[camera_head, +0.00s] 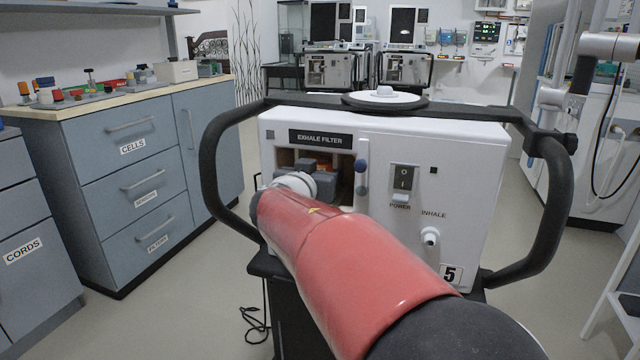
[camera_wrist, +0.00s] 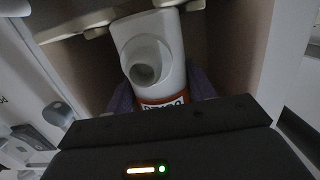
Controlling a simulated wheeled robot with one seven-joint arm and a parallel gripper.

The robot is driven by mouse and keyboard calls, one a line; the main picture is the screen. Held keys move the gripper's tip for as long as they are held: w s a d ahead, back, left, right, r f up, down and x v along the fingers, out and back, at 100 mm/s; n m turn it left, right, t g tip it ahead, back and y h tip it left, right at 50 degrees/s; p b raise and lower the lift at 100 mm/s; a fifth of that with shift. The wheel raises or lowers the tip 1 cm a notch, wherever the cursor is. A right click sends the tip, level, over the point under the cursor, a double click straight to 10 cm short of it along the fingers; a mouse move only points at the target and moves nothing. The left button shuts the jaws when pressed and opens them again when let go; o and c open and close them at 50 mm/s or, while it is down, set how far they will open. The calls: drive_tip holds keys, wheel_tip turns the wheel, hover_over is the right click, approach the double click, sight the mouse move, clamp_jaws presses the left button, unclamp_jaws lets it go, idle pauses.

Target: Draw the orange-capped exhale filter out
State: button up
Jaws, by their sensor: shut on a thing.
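The ventilator (camera_head: 470,200) marked 5 stands in front of me with its EXHALE FILTER bay (camera_head: 285,158) open at the upper left of its front. My gripper (camera_head: 318,168) reaches into the bay. In the wrist view the exhale filter (camera_wrist: 150,50) is a white body with a round port and an orange band with a printed label at its near end. My gripper's fingers (camera_wrist: 162,92) are on both sides of that orange end, shut on it. The filter still lies between the bay walls in the wrist view. In the head view my arm and gripper hide most of it.
A blue-knobbed latch (camera_head: 361,166) stands upright at the bay's right edge. The power switch (camera_head: 404,178) and the inhale port (camera_head: 430,236) are farther right. A black handle frame (camera_head: 215,165) surrounds the ventilator. A drawer cabinet (camera_head: 150,190) stands at the left, with open floor between.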

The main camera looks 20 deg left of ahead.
drive_tip(key=shift+r+b, duration=0.3)
drive_tip(key=shift+r, duration=0.3)
drive_tip(key=shift+s+f, duration=0.1)
drive_tip(key=s+b, duration=1)
drive_tip(key=s, duration=0.2)
drive_tip(key=shift+s+a, duration=0.3)
drive_tip(key=shift+s, duration=0.1)
idle(0.6)
